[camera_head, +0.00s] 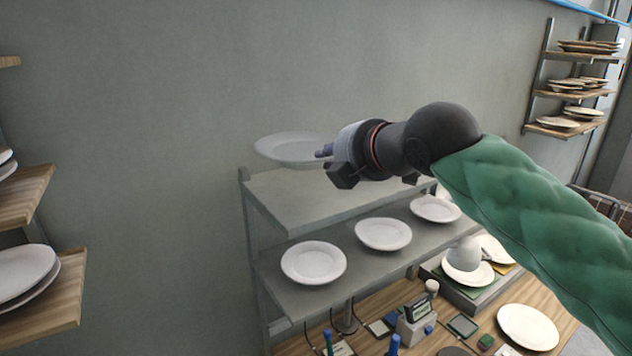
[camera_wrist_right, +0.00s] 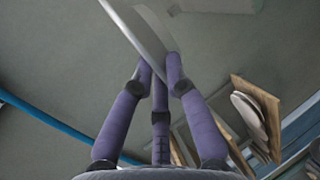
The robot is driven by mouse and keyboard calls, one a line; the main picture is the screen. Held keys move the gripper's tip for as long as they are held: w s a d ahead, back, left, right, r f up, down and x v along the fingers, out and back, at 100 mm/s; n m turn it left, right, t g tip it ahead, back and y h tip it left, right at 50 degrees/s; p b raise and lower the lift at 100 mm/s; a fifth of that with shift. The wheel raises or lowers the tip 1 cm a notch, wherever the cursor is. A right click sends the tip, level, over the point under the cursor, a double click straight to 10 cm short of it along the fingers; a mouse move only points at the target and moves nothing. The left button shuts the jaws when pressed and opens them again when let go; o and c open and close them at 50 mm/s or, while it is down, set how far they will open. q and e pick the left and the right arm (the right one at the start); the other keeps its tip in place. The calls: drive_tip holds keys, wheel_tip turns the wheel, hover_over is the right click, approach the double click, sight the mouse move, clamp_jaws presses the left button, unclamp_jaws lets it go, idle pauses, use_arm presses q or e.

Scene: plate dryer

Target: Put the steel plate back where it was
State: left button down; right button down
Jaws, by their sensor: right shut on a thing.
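The steel plate (camera_head: 288,148) is a pale grey-white disc above the top shelf of the metal rack (camera_head: 300,200). My right gripper (camera_head: 324,153) is shut on the plate's right edge. The wrist view shows the plate (camera_wrist_right: 138,28) tilted edge-on between the purple fingers of that gripper (camera_wrist_right: 160,68). I cannot tell whether the plate touches the top shelf or hangs just above it. The part of the plate nearest the wrist is hidden. My left gripper is not in view.
Several white plates (camera_head: 383,234) lie on the rack's second shelf. Below, a wooden table (camera_head: 455,335) holds plates, a lamp and small devices. Wall shelves with plates stand at left (camera_head: 40,300) and right (camera_head: 572,93). The top shelf's surface is otherwise clear.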

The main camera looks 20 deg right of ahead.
drive_tip(key=shift+w+d, duration=0.35)
drive_tip(key=shift+w, duration=0.1)
drive_tip(key=shift+w+d+f+p, duration=0.3)
drive_tip(key=shift+w+d+p, duration=0.1)
drive_tip(key=shift+w, duration=0.1)
drive_tip(key=w+d+f, duration=0.1)
drive_tip(key=w+f, duration=0.1)
drive_tip(key=w+d+f+p, duration=0.1)
drive_tip(key=w+d+f, duration=0.1)
drive_tip(key=w, duration=0.1)
drive_tip(key=w+d+f, duration=0.2)
drive_tip(key=w+f, duration=0.1)
drive_tip(key=shift+w+p, duration=0.2)
drive_tip(key=shift+p, duration=0.2)
drive_tip(key=shift+w+d+f, duration=0.25)
drive_tip(key=shift+w+f, duration=0.15)
drive_tip(key=shift+f, duration=0.05)
drive_tip(key=shift+w+d+f+p, duration=0.1)
drive_tip(key=shift+f+p, duration=0.2)
drive_tip(key=shift+f, duration=0.6)
drive_tip(key=shift+w+d+f+p, duration=0.1)
drive_tip(key=shift+f+p, duration=0.15)
drive_tip(key=shift+f, duration=0.65)
drive_tip(key=shift+a+f, duration=0.1)
